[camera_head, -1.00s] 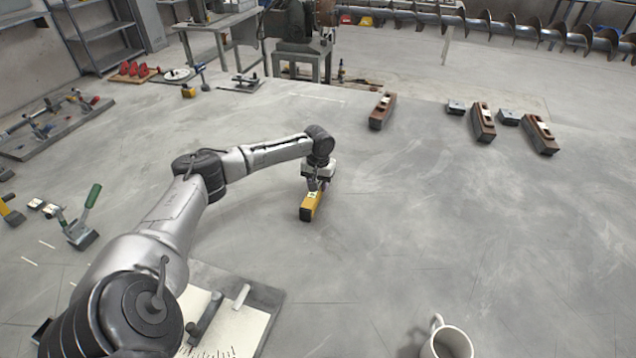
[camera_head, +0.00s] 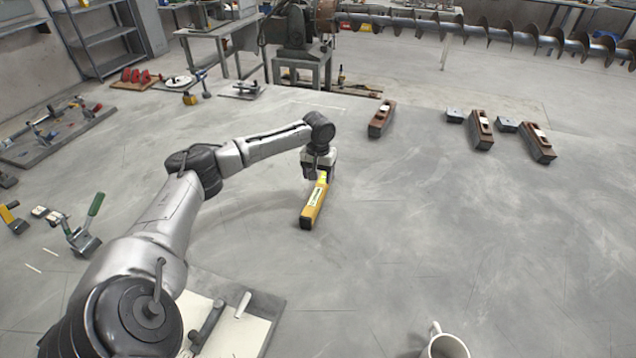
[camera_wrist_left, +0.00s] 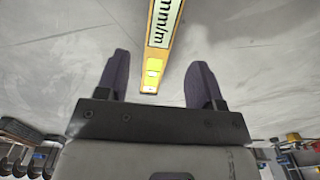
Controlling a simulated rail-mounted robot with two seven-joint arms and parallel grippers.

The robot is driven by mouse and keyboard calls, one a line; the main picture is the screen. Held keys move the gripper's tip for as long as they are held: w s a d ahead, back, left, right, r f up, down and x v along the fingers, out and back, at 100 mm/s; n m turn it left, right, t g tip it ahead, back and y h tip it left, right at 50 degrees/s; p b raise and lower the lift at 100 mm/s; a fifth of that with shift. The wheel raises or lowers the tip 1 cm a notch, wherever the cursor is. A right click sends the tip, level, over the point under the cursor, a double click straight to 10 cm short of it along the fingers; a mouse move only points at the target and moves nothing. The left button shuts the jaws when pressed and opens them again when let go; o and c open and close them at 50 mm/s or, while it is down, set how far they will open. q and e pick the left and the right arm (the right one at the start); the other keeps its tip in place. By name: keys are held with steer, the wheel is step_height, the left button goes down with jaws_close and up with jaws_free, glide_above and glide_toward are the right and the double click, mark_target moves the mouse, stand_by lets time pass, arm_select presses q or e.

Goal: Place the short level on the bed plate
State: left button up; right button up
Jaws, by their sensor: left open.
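I cannot tell for certain which surface is the bed plate; a grey plate with clamps (camera_head: 50,140) lies at the far left. My right gripper is out of view.
A cream plate (camera_head: 250,335) with a dark rim lies below my left arm. A white mug (camera_head: 445,347) stands at the bottom edge. A green-handled clamp (camera_head: 88,225) is at left. Several brown blocks (camera_head: 381,119) are at the back right. The floor right of the level is clear.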

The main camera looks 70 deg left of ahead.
mark_target(318, 190)
arm_select(q)
step_height(318, 190, up, 4)
steer(key=shift+f+p, duration=0.1)
steer(key=shift+p, duration=0.3)
steer(key=shift+o, duration=0.5)
steer(key=shift+r, duration=0.55)
